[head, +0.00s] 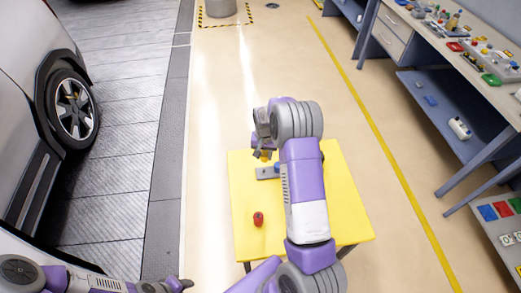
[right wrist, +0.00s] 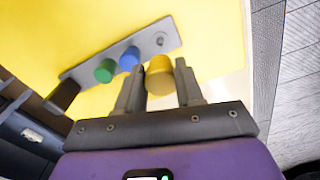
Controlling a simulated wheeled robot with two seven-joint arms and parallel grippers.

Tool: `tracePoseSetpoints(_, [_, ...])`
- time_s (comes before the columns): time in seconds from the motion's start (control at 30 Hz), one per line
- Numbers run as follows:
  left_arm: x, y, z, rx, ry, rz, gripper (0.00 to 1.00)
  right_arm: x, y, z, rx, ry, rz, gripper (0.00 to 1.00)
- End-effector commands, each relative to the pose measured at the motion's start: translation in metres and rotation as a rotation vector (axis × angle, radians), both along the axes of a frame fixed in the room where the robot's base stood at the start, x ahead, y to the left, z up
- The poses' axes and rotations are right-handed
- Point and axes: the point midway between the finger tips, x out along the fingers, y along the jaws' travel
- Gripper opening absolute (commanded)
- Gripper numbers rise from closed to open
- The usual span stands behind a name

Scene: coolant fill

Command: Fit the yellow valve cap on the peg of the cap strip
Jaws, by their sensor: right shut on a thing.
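The yellow valve cap (right wrist: 159,76) is held between the two fingers of my right gripper (right wrist: 159,66), which is shut on it. The grey cap strip (right wrist: 137,51) lies on the yellow table and carries a green cap (right wrist: 104,71) and a blue cap (right wrist: 129,59). A bare peg (right wrist: 161,40) shows near one end of the strip, apart from the yellow cap. In the head view my right gripper (head: 263,148) is over the strip (head: 267,173), whose right part is hidden by my arm. My left gripper (head: 179,285) is at the bottom edge, its jaws unclear.
A red object (head: 258,219) stands on the yellow table (head: 245,200), whose front left is otherwise clear. A dark block (right wrist: 62,97) shows by the strip's far-left end. A car (head: 35,110) is at left, and a cluttered workbench (head: 470,75) at right.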

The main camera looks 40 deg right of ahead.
Motion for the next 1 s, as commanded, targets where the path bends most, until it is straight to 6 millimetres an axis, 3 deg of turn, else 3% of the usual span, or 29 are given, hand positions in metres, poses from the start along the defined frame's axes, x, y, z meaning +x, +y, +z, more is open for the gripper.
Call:
tracePoseSetpoints(0.37, [0.000, 0.000, -0.005, 0.000, -0.001, 0.000, 0.43, -0.001, 0.001, -0.005, -0.001, 0.000, 0.000, 0.17])
tracePoseSetpoints(1.0, [0.000, 0.000, -0.043, 0.000, -0.001, 0.000, 0.43, -0.001, 0.001, -0.056, -0.001, 0.000, 0.000, 0.17])
